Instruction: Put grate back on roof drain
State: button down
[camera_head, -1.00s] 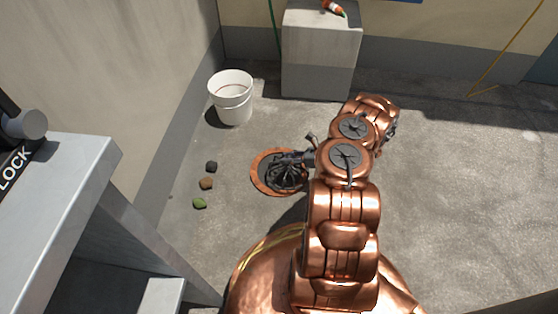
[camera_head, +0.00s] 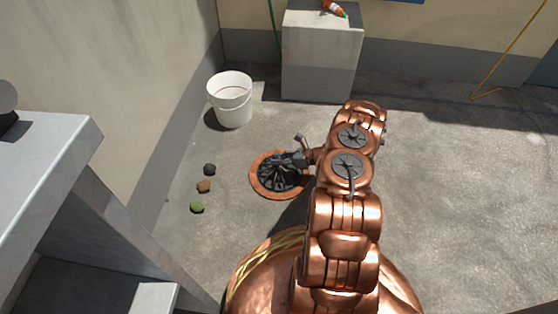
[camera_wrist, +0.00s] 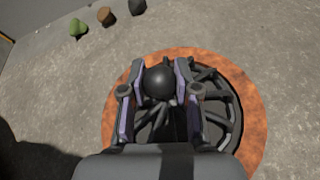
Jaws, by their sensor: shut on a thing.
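The dark domed grate (camera_head: 279,177) is at the roof drain, within its rusty orange ring (camera_head: 258,184) on the floor. In the wrist view the grate (camera_wrist: 218,106) shows curved dark ribs and a round black knob (camera_wrist: 160,82). The ring (camera_wrist: 254,120) surrounds it, with a wider band at the right. My gripper (camera_head: 296,160) is over the drain, and in the wrist view my gripper (camera_wrist: 158,85) is shut on the grate's knob. The gripper hides part of the grate, so I cannot tell if it sits fully flat.
Several small lumps lie left of the drain, including a green one (camera_head: 197,207), a brown one (camera_head: 204,187) and a dark one (camera_head: 209,169). A white bucket (camera_head: 231,103) and a grey block (camera_head: 318,65) stand behind. Floor at right is clear.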

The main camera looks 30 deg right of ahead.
jog(key=shift+f, duration=0.15)
jog(key=c, duration=0.8)
grip_release()
jog(key=shift+c, duration=0.2)
